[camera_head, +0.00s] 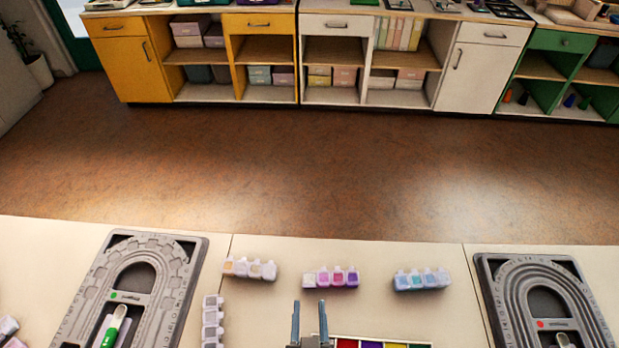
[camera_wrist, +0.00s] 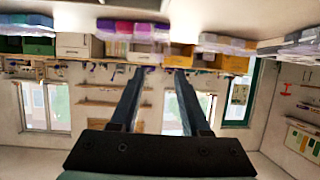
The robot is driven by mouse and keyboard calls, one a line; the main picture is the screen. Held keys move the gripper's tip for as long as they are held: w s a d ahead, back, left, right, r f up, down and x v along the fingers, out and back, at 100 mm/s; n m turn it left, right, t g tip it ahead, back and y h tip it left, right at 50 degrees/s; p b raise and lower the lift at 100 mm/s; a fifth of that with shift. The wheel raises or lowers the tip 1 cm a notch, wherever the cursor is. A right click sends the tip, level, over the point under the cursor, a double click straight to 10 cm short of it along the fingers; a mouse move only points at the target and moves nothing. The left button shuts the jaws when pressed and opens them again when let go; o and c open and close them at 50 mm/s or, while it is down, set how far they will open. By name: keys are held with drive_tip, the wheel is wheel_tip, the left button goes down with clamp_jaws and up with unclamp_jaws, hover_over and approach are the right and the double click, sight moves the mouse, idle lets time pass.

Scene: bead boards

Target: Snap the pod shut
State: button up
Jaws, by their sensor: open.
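Small clear-lidded bead pods stand in short rows on the cream table. One row with pale orange and white contents (camera_head: 249,268) is at left, a pink and purple row (camera_head: 331,277) is in the middle, and a blue row (camera_head: 422,280) is at right. A fourth row (camera_head: 212,322) runs front to back. Lids are too small to tell which pod is open. My gripper (camera_head: 309,304) is open and empty, in front of the pink and purple row and apart from it. The wrist view is upside down; that row (camera_wrist: 133,28) shows beyond the fingers (camera_wrist: 155,72).
A grey bead board (camera_head: 185,285) with a green-handled tool (camera_head: 113,326) lies left, another board (camera_head: 487,290) right. A tray with coloured compartments (camera_head: 400,345) is at the bottom edge. Clear table lies between the rows. Cabinets (camera_head: 480,75) stand across the floor.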

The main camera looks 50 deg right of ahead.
sight(310, 286)
drive_tip(key=shift+x, duration=2.2)
clamp_jaws()
drive_tip(key=shift+p, duration=0.3)
